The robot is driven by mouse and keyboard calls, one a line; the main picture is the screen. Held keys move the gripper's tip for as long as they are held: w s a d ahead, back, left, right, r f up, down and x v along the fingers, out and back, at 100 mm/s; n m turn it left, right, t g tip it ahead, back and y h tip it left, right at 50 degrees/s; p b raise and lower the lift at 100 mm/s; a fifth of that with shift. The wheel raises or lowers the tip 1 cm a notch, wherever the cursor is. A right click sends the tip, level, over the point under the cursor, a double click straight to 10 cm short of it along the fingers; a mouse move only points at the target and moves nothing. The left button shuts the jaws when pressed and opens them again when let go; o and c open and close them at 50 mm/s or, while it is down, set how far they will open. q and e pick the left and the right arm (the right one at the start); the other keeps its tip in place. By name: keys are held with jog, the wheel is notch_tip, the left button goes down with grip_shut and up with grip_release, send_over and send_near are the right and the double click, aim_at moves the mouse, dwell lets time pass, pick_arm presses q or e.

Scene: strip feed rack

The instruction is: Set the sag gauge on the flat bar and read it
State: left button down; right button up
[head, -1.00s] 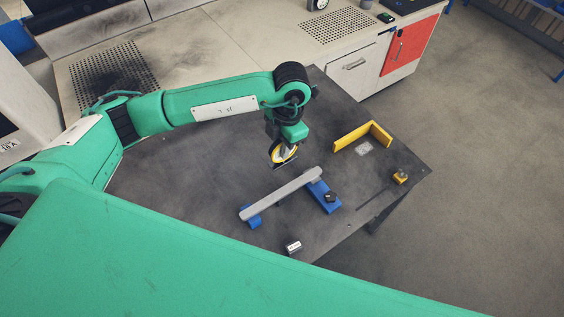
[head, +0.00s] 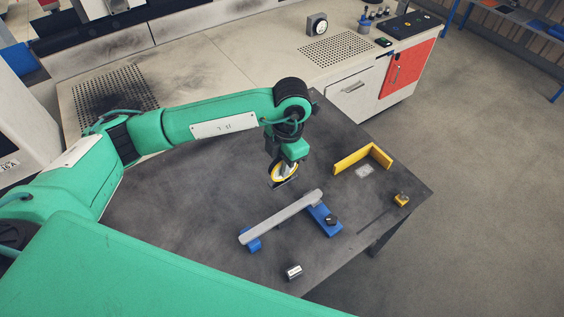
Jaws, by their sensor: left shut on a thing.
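The flat bar (head: 280,217) is a long grey bar lying slantwise across two blue supports on the dark table. My left gripper (head: 287,163) points down beyond the middle of the bar, shut on the sag gauge (head: 285,174). The gauge has a round dial with a yellow rim and a dark foot at its bottom. It looks held above the table and apart from the bar, but its height is hard to tell. The dial's reading is too small to make out. My right gripper is not in view.
The right blue support (head: 326,222) carries a black knob. A yellow angled fence (head: 362,160), a small yellow block (head: 402,200) and a small black-and-white item (head: 293,272) are on the table (head: 190,215). A bench with a red door (head: 407,68) stands behind.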

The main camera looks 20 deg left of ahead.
pick_arm(q)
jog(key=shift+r, duration=0.15)
jog(key=shift+r+p, duration=0.65)
jog(key=shift+r, duration=0.85)
jog(key=shift+r+p, duration=0.65)
jog(key=shift+r, duration=1.25)
jog(key=shift+f, duration=0.1)
